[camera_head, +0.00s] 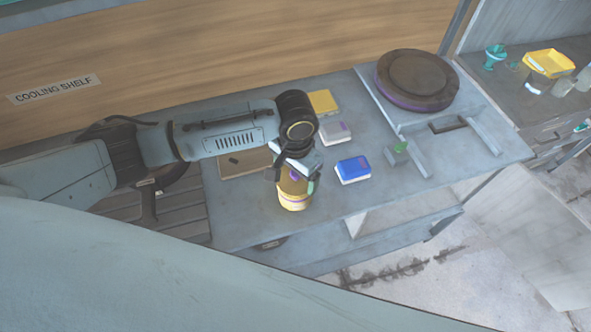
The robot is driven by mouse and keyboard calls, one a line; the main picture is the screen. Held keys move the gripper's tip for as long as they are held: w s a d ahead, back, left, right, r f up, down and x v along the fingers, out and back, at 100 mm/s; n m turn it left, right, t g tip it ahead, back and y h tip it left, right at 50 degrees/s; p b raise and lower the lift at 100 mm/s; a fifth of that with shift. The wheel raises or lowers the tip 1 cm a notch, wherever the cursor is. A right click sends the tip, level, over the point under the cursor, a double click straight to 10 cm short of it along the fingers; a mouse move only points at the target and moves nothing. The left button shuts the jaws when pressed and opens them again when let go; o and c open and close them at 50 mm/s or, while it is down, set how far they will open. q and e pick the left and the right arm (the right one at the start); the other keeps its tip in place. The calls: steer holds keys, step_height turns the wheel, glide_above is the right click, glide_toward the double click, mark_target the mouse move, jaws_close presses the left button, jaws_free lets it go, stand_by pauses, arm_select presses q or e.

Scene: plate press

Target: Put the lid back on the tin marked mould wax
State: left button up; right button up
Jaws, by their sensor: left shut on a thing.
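A yellow round tin (294,202) with a purple band stands upright near the front edge of the grey bench. My left gripper (297,173) points down at the top of the tin, its fingers around the upper yellow part. It is shut on what looks like the yellow lid, with a small purple spot between the fingers. The gripper hides much of the lid, so I cannot tell whether it is seated or just above the rim. No writing on the tin is readable. My right gripper is not in view.
Beside the tin are a blue box (353,169), a white and purple box (335,132) and a yellow box (323,102). The round press plate (416,78) and a small green item (400,149) are further right.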

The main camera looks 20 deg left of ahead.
arm_select(q)
steer(key=p, duration=0.3)
steer(key=shift+f, duration=0.15)
stand_by(2.7)
stand_by(0.3)
steer(key=o, duration=0.8)
step_height(320, 180, up, 2)
steer(key=p, duration=0.3)
steer(key=shift+r, duration=0.25)
steer(key=shift+r+p, duration=0.65)
steer(key=shift+r, duration=1.55)
